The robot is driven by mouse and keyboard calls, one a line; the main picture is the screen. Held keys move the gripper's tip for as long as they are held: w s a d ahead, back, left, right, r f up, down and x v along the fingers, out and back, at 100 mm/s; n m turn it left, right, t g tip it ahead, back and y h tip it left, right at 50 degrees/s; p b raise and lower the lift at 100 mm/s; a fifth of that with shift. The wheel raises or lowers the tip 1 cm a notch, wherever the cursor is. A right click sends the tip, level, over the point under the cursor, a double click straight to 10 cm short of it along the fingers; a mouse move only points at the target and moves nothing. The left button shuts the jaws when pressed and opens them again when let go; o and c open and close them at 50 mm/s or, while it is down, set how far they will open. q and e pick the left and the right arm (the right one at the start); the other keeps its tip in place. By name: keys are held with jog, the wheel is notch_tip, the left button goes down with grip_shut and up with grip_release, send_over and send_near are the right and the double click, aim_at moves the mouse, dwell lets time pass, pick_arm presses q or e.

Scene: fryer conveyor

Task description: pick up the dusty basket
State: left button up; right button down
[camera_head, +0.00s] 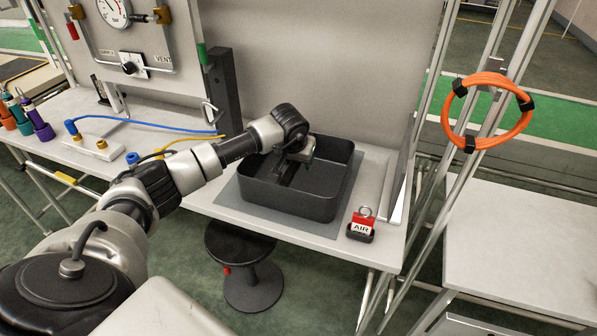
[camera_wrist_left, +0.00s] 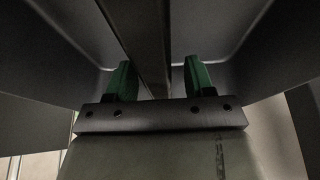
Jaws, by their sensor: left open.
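The dusty basket (camera_head: 318,205) is a dark grey, open-topped rectangular box on a grey mat on the table. My left gripper (camera_head: 288,172) reaches down over its inside from the upper left. In the left wrist view the open gripper (camera_wrist_left: 158,82) has two green-padded fingers, one on each side of a dark bar (camera_wrist_left: 146,35). The bar runs between them with a gap visible on both sides. Sloping dark walls of the basket (camera_wrist_left: 250,50) fill both sides of that view. The gripper and forearm hide part of the basket's inside. My right gripper is not in view.
A red AIR tag (camera_head: 361,225) stands at the table's front right. A blue hose (camera_head: 150,128) and a yellow one lie to the left. A grey panel (camera_head: 320,60) rises behind. A black stool (camera_head: 245,250) is below. An orange coil (camera_head: 487,110) hangs at right.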

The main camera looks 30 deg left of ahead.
pick_arm(q)
grip_shut()
jog(key=shift+r, duration=0.1)
dwell(0.3)
